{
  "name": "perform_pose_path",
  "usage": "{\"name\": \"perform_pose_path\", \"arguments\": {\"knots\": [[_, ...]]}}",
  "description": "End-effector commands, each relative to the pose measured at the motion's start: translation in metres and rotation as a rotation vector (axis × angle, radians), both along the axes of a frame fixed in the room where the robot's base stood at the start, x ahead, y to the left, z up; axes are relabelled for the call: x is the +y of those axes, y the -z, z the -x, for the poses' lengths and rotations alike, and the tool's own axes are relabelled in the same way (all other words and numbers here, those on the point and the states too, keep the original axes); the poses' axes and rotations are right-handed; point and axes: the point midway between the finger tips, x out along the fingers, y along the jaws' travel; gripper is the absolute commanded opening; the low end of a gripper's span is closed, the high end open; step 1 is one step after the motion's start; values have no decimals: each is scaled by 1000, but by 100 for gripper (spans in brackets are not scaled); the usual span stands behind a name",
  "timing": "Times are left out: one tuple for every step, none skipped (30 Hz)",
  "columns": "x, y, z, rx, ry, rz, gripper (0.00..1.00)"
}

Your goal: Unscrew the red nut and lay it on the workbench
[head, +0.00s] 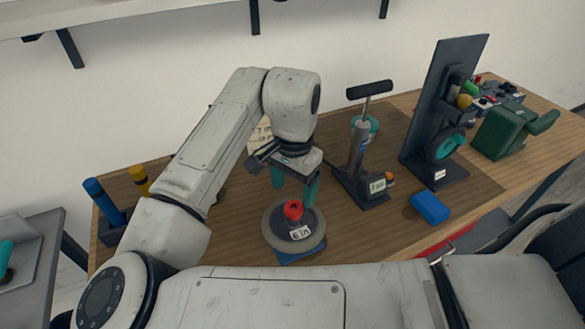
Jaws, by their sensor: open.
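The red nut (293,209) sits at the centre of a round grey disc (311,243) labelled "6 in". The disc rests on a blue base (301,257) on the wooden workbench (360,226). My gripper (295,187) is above the red nut, with its two teal fingers apart and pointing down. Nothing shows between the fingers, and they look clear of the nut. The threads under the nut are hidden.
A pump with a gauge (372,187) stands right of the disc. A blue block (430,207) lies near the front edge. A tall dark stand (447,105) and a green vise-like tool (502,130) are further right. Blue (103,197) and yellow (139,180) handles stand at left.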

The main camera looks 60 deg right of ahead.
Motion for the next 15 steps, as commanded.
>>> {"name": "perform_pose_path", "arguments": {"knots": [[0,8,0,3,-1,0,74],[0,12,0,2,-1,-1,74],[0,19,0,2,0,0,74],[0,23,1,3,0,1,74],[0,27,0,3,0,0,74],[0,32,0,2,-1,0,74],[0,35,0,1,-2,0,74],[0,38,0,2,-1,0,74],[0,42,0,2,-1,0,74],[0,44,0,1,-1,0,74],[0,45,0,0,0,1,74],[0,47,0,0,0,1,74],[0,48,0,-1,0,1,74],[0,49,0,-1,0,1,74],[0,50,0,-1,0,0,74]]}}
